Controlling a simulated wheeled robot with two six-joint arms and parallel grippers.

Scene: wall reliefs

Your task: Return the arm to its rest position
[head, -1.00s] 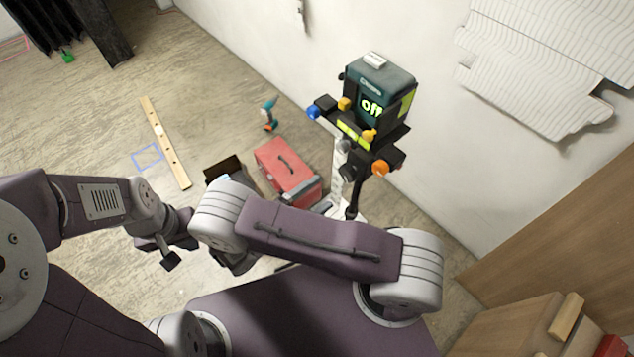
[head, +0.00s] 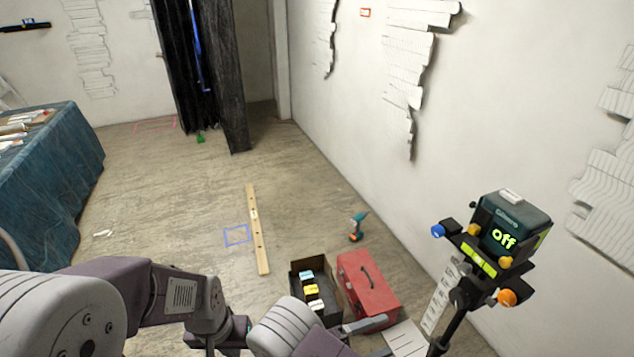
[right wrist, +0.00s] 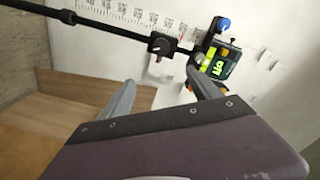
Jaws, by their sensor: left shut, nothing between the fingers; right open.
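My left arm (head: 165,295) comes in from the left in the head view, bent low over the floor. Its gripper (head: 236,332) is at the bottom edge, shut and empty, with its tips hard to make out. A grey rounded link of my right arm (head: 290,332) shows at the bottom middle; the rest of that arm is mostly out of frame. In the right wrist view, my right gripper (right wrist: 163,92) is open with two grey fingers apart and nothing between them. Beyond them stands a device reading "off" (right wrist: 218,65).
The device (head: 512,228) stands on a black pole (head: 455,332) at right, near the wall. A red toolbox (head: 368,287), an open black box (head: 296,272), a drill (head: 358,227) and a wooden level (head: 257,230) are on the floor. A cloth-covered table (head: 60,190) is left.

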